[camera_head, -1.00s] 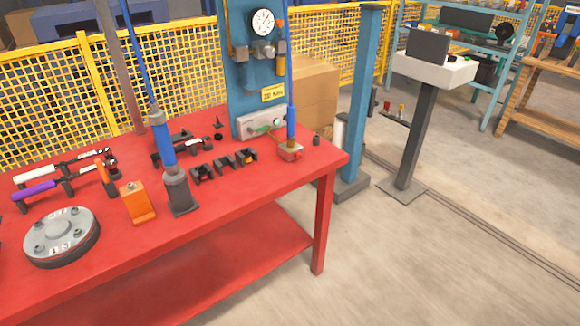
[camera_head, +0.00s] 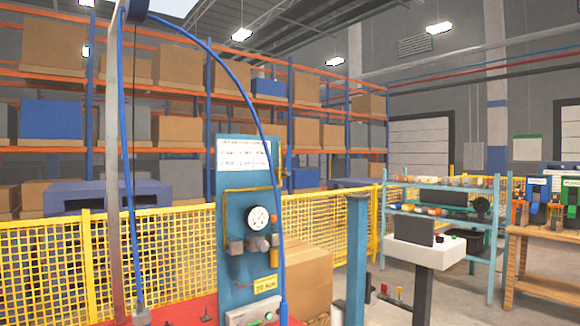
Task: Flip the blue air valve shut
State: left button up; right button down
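A blue upright panel (camera_head: 228,195) stands at the back of the red table (camera_head: 185,322), with a round white gauge (camera_head: 258,217) on it. Yellow piping (camera_head: 226,215) runs around the gauge, and grey fittings (camera_head: 252,245) sit just below it. I cannot make out a separate blue air valve or its handle. A blue air hose (camera_head: 250,95) arches over the panel and comes down in front of its right edge. Neither of my grippers is in view.
A yellow mesh fence (camera_head: 60,260) runs behind the table, with tall shelving beyond. A cardboard box (camera_head: 308,280) and a blue post (camera_head: 356,255) stand right of the panel. A white-topped stand (camera_head: 425,252) is farther right.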

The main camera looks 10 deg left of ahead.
aim_at(288, 173)
jog(key=i, duration=0.65)
jog(key=i+l, duration=0.15)
jog(key=i, duration=0.5)
jog(key=u, duration=1.4)
